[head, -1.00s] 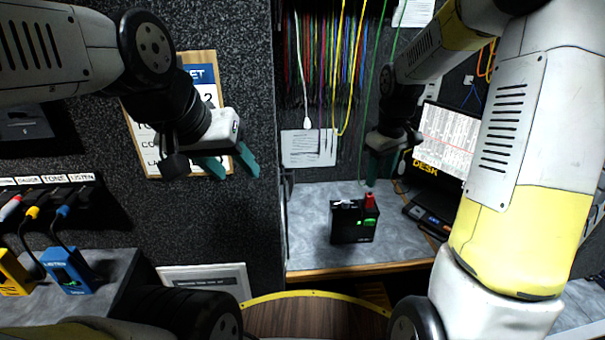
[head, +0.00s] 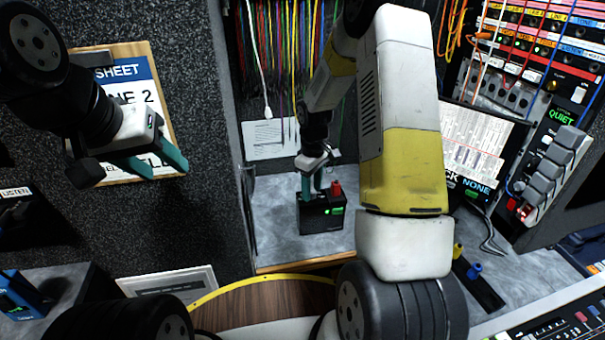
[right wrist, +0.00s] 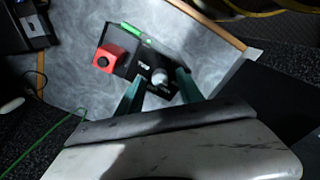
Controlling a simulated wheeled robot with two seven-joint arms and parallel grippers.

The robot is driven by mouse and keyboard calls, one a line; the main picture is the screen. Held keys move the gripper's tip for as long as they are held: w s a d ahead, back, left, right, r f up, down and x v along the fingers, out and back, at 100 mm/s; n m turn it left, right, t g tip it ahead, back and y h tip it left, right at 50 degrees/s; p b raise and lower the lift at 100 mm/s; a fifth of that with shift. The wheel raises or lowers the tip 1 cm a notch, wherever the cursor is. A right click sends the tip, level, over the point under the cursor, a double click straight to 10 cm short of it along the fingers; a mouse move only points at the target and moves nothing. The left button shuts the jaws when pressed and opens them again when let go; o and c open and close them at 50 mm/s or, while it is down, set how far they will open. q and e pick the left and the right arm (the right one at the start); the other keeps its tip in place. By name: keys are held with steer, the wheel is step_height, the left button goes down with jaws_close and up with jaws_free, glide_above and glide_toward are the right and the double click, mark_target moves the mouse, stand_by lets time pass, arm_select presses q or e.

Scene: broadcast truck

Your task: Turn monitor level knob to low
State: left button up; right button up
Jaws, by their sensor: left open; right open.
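A small black box (head: 318,222) with a green lit display stands on the grey counter. On its top, a silver-grey knob (right wrist: 160,77) and a red square knob (right wrist: 110,58) show in the right wrist view. The red one also shows in the head view (head: 336,188). Which is the monitor level knob I cannot read. My right gripper (head: 312,190) is open over the box top. In the right wrist view its fingers (right wrist: 159,82) stand on either side of the silver-grey knob; contact cannot be told. My left gripper (head: 162,163) is open and empty before the wall sheet.
A laptop-like screen (head: 478,150) and a panel of grey sliders (head: 550,170) stand right of my right arm. Cables (head: 290,60) hang behind the box. A wooden edge borders the counter's front. Some counter is bare left of the box.

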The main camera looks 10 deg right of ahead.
steer(key=shift+c, duration=0.4)
jaws_close()
steer(key=shift+m, duration=0.4)
steer(key=m, duration=0.3)
steer(key=shift+m, duration=2.3)
steer(key=shift+o, duration=0.4)
jaws_free()
